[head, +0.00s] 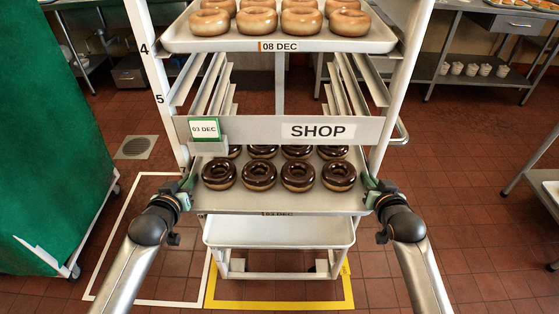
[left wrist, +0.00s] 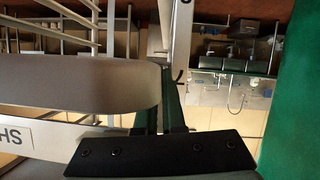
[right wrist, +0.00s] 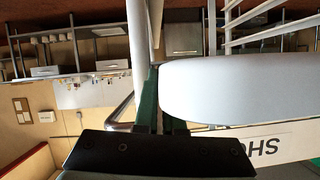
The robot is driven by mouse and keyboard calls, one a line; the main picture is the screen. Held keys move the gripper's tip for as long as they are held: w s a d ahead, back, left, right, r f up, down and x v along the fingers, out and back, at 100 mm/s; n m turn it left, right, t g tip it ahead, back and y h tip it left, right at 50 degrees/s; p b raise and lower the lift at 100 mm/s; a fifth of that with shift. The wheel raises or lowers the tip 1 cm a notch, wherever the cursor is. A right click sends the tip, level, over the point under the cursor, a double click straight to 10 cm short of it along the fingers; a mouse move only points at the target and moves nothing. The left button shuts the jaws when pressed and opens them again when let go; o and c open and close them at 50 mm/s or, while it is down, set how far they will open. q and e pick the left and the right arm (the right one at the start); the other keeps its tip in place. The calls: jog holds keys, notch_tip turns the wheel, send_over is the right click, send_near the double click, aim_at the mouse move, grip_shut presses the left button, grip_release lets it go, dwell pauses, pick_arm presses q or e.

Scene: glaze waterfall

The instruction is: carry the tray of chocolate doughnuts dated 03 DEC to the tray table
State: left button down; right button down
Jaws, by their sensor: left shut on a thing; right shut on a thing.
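The tray of chocolate doughnuts (head: 240,203) sticks out of the front of the rack below the SHOP bar, with "03 DEC" on its front edge. Several glossy chocolate doughnuts (head: 297,175) stand on it; the back ones are partly hidden by the bar. My left gripper (head: 187,186) is shut on the tray's left side edge, and my right gripper (head: 371,188) is shut on its right side edge. The tray looks level. Its side fills part of the left wrist view (left wrist: 85,85) and the right wrist view (right wrist: 240,90). I cannot tell which surface is the tray table.
The white rack (head: 384,110) holds a tray of glazed doughnuts (head: 230,44) marked 08 DEC above. A pale empty surface (head: 280,234) lies low beneath the chocolate tray, over a yellow floor outline (head: 285,304). A green-covered cart (head: 45,150) stands left, a table (head: 545,195) right.

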pick_arm(q)
jog(key=shift+f, duration=0.2)
pick_arm(e)
jog(key=shift+f, duration=0.2)
dwell(0.3)
